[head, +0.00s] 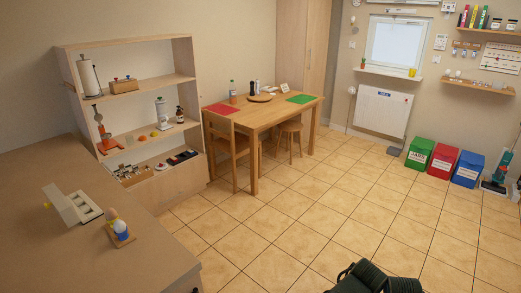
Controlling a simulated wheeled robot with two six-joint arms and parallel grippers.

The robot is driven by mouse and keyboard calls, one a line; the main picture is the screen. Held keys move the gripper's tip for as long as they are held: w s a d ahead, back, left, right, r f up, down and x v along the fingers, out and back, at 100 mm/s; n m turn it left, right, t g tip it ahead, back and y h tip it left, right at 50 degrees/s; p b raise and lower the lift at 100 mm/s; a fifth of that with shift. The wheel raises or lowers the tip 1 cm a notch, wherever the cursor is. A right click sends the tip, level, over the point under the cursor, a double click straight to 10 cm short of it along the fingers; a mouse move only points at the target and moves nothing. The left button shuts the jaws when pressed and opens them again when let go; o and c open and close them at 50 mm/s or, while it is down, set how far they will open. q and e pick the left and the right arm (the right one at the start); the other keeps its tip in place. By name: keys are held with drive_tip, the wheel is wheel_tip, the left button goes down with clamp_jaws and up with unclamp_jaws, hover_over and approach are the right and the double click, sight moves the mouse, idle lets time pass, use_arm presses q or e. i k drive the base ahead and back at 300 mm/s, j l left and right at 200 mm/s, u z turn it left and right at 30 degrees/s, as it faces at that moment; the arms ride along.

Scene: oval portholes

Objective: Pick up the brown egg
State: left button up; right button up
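A small brownish, rounded thing that looks like the brown egg (112,212) is on the counter (60,255) at the lower left. It stands just behind a blue and white rounded thing (120,227) on a small yellowish base (124,240). They are too small to tell if the egg sits in a cup or touches its neighbour. An open pale carton (87,212) with compartments and a raised lid lies to its left. Neither of my grippers shows in the head view.
A shelf unit (125,45) with several objects stands behind the counter. A wooden table (262,112) with chairs stands beyond. Green (419,154), red (442,161) and blue (467,169) bins line the right wall. The tiled floor between is clear. Something dark green shows at the bottom edge.

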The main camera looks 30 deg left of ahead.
sight(111, 214)
drive_tip(key=i+l+u, duration=0.1)
drive_tip(key=i, duration=0.9)
drive_tip(key=i+u, duration=0.45)
drive_tip(key=u, duration=0.25)
drive_tip(key=i+l+u, duration=0.15)
drive_tip(key=u, duration=0.2)
drive_tip(key=i+u, duration=0.2)
drive_tip(key=u, duration=0.25)
drive_tip(key=i+u, duration=0.2)
drive_tip(key=u, duration=0.3)
drive_tip(key=i+l+u, duration=0.2)
drive_tip(key=u, duration=0.25)
drive_tip(key=i+l+u, duration=0.15)
drive_tip(key=u, duration=0.35)
